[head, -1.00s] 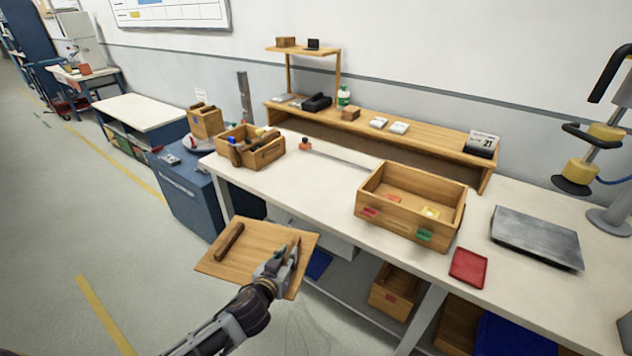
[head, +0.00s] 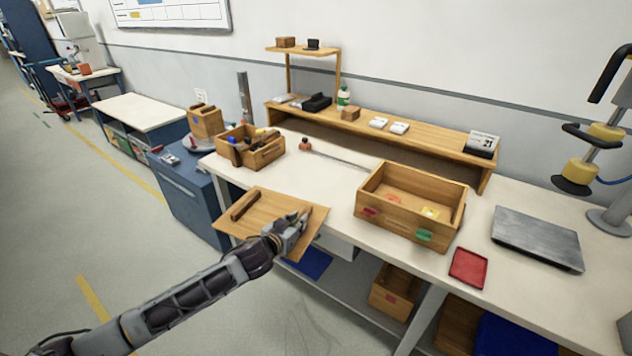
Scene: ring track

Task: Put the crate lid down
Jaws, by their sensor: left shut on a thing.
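The crate lid (head: 262,215) is a flat square wooden board with a dark wooden bar (head: 244,205) on its upper left part. My left gripper (head: 296,226) is shut on the lid near its right side. The lid looks tilted and overlaps the front edge of the workbench in the picture; I cannot tell whether it touches the bench. The open wooden crate (head: 410,221) stands on the workbench to the right, with small coloured pieces in and on it. My right gripper is out of view.
The white workbench (head: 325,197) has free room between the tool box (head: 262,158) and the crate. A long thin rod with a reddish end (head: 305,144) lies behind. A red tray (head: 468,267) and a grey metal plate (head: 536,238) lie right of the crate.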

